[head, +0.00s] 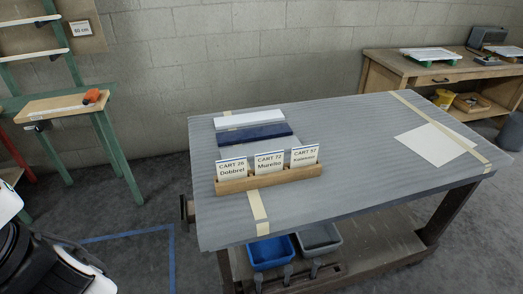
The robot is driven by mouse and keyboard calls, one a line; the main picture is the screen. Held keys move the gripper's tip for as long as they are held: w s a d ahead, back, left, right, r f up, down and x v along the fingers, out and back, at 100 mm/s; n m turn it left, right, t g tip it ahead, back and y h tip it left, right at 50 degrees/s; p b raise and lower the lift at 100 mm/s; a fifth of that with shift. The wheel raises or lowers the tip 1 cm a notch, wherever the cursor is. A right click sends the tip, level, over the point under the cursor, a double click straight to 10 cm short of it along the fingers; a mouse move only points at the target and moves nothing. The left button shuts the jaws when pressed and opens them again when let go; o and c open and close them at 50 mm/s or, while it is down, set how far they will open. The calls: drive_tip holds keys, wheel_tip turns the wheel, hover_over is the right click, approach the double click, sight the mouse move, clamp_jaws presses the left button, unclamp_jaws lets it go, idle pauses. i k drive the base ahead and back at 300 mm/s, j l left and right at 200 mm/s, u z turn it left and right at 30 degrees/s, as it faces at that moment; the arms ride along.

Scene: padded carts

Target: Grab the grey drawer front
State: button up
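A padded cart (370,150) with a ribbed grey top stands in the middle of the head view. A white flat bar (249,119) and a dark blue flat bar (253,134) lie side by side on its left half. A grey strip (268,148) seems to lie just in front of the blue bar, mostly hidden behind the upright cards; it blends with the grey pad, so I cannot make out its ends. White and black parts of my own arm show at the lower left edge. My gripper's fingers are not in view.
A wooden holder (270,182) with three lettered cards stands before the bars. A white sheet (434,144) lies on the right half. Blue (271,252) and grey (319,239) bins sit below. A workbench (385,74) stands behind right, green-legged trestles (120,155) at left.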

sight(287, 144)
drive_tip(key=i+j, duration=0.25)
drive_tip(key=i, duration=0.2)
drive_tip(key=i+j+u, duration=0.15)
drive_tip(key=i, duration=0.25)
